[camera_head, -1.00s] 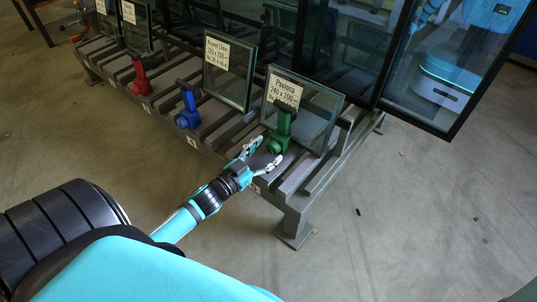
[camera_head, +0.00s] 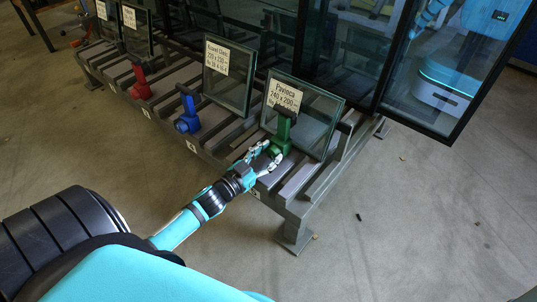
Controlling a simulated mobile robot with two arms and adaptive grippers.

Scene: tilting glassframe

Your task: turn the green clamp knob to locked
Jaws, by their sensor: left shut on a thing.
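The green clamp knob (camera_head: 282,134) stands on the grey slatted rack, in front of the glass pane labelled "Pavloca". Its dark top handle points up. My left gripper (camera_head: 269,156) is at the lower front side of the green clamp, its fingers closed on the clamp's front part. The fingers hide some of that part. My right gripper is not in view.
A blue clamp (camera_head: 188,114) and a red clamp (camera_head: 141,82) stand further left on the rack (camera_head: 235,150). Labelled glass panes (camera_head: 229,75) lean behind them. A large framed glass door (camera_head: 430,70) stands at the back right.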

